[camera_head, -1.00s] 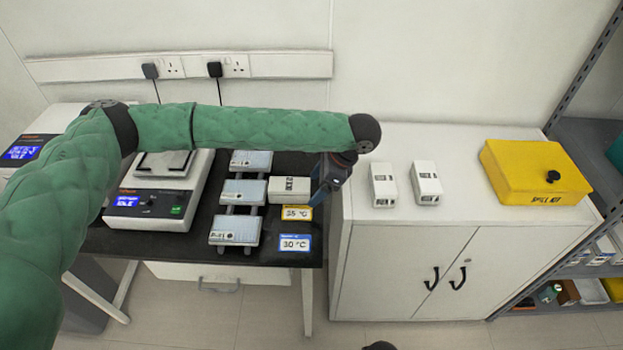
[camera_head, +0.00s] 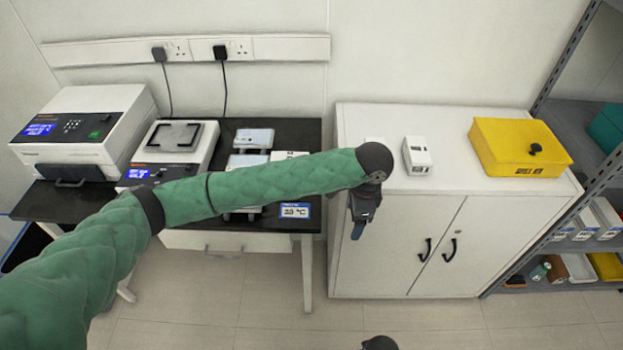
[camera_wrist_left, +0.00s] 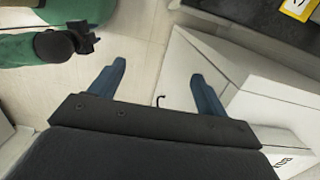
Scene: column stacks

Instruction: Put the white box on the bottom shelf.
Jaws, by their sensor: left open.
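A white box (camera_head: 417,156) with dark markings stands on the white cabinet. A second white box (camera_head: 375,140) beside it is mostly hidden by my left arm. Another white box (camera_head: 290,155) on the black table is partly covered by the arm. My left gripper (camera_head: 362,215) hangs in front of the cabinet, open and empty. In the left wrist view its blue fingers (camera_wrist_left: 158,88) are spread over the floor, and a white box (camera_wrist_left: 290,150) shows at lower right. The lowest visible shelf (camera_head: 548,289) is in the grey rack at right. A dark end of my right arm shows top left there; its jaws are unclear.
A yellow spill kit (camera_head: 520,147) sits on the cabinet (camera_head: 400,230) at right. The lowest visible shelf holds a bottle, a brown item, a white tray and a yellow bin (camera_head: 607,266). Instruments fill the black table. Floor in front is clear.

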